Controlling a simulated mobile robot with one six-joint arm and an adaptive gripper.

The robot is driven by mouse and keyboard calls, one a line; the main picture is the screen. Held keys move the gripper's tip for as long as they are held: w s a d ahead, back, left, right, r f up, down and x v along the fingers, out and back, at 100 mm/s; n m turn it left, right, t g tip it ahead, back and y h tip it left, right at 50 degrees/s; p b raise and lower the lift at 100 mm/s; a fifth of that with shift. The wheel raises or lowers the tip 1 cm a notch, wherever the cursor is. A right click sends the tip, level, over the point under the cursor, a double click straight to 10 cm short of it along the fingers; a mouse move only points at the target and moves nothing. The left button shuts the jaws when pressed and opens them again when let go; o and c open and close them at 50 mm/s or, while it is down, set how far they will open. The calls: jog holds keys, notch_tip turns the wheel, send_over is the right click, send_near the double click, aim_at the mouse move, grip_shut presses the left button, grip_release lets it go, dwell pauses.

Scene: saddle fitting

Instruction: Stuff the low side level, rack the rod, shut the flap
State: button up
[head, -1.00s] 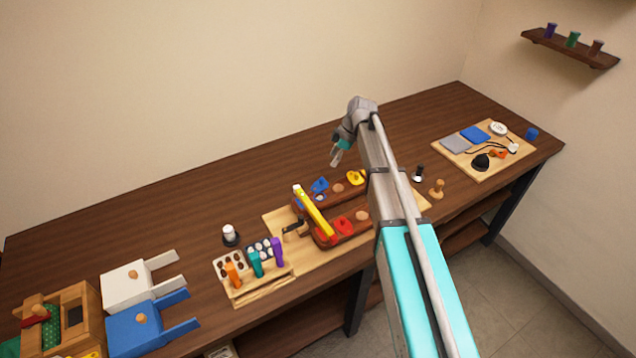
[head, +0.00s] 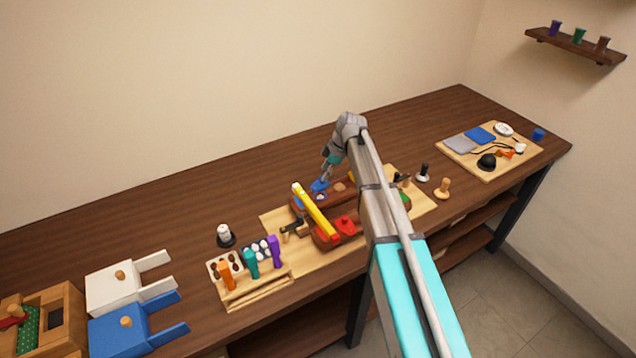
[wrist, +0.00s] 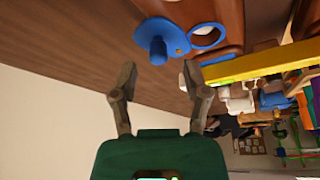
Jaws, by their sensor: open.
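The brown saddle body (head: 326,240) lies on a pale board, with a yellow bar (head: 314,210) across it. A blue round flap with a knob (wrist: 165,38) sits beside a blue-rimmed round opening (wrist: 208,36), which is uncovered; its inside is too small to read. The blue flap also shows in the head view (head: 320,186). My gripper (wrist: 161,85) is open and empty, its fingers just short of the blue knob. In the head view it hangs above the blue flap (head: 327,172). A red flap (head: 346,226) is at the near side. My arm hides the saddle's right part.
A rack (head: 252,285) holds orange, teal and purple upright handles, with dark and white pieces behind. White (head: 115,285) and blue (head: 125,330) forked blocks stand left. A tray (head: 490,165) lies far right. The table behind the saddle is clear.

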aim_at(320, 182)
jog(key=shift+b+x, duration=1.05)
jog(key=shift+x, duration=0.4)
